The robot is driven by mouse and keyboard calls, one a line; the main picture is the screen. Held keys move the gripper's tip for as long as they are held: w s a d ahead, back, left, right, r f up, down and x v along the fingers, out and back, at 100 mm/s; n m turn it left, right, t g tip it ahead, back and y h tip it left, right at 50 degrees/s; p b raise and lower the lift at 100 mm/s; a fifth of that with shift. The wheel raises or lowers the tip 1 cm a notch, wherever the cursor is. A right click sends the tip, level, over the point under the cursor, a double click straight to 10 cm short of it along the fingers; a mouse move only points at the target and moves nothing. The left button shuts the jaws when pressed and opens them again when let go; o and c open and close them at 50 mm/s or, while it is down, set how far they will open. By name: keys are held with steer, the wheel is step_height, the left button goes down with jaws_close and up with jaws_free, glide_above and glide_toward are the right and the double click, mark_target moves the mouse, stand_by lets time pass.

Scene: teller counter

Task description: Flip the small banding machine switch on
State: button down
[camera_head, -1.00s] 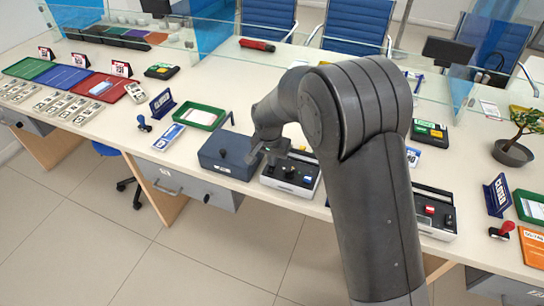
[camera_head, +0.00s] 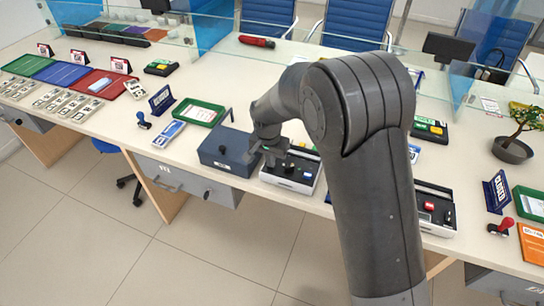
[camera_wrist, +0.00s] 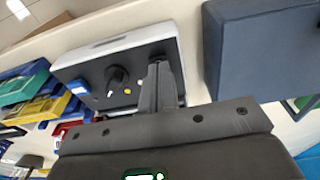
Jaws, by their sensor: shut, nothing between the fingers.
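A small machine (camera_head: 279,178) with a white body and dark top, which I take for the banding machine, stands on the counter's front edge. In the wrist view the machine (camera_wrist: 92,76) shows a black knob (camera_wrist: 117,78), small yellow and white marks and a blue switch-like part (camera_wrist: 79,87). I cannot tell whether the switch is on or off. My gripper (camera_head: 268,158) is over the machine's left end, beside the dark blue box. Its fingers (camera_wrist: 159,72) are shut and empty, close to the machine's top; contact cannot be told.
A dark blue box (camera_head: 222,152) stands close on the machine's left. A similar machine with a red part (camera_head: 433,212) stands to the right, beyond my arm. Glass panels stand behind.

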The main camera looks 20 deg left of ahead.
steer(key=shift+r, duration=0.15)
step_height(320, 180, up, 14)
steer(key=s, duration=0.2)
steer(key=shift+s, duration=0.15)
stand_by(0.3)
steer(key=shift+w+t, duration=0.3)
steer(key=shift+w, duration=0.55)
steer(key=f, duration=0.4)
steer(key=w+f, duration=0.1)
steer(key=f, duration=0.4)
steer(key=w+f, duration=0.1)
steer(key=f, duration=0.4)
steer(key=shift+w, duration=0.1)
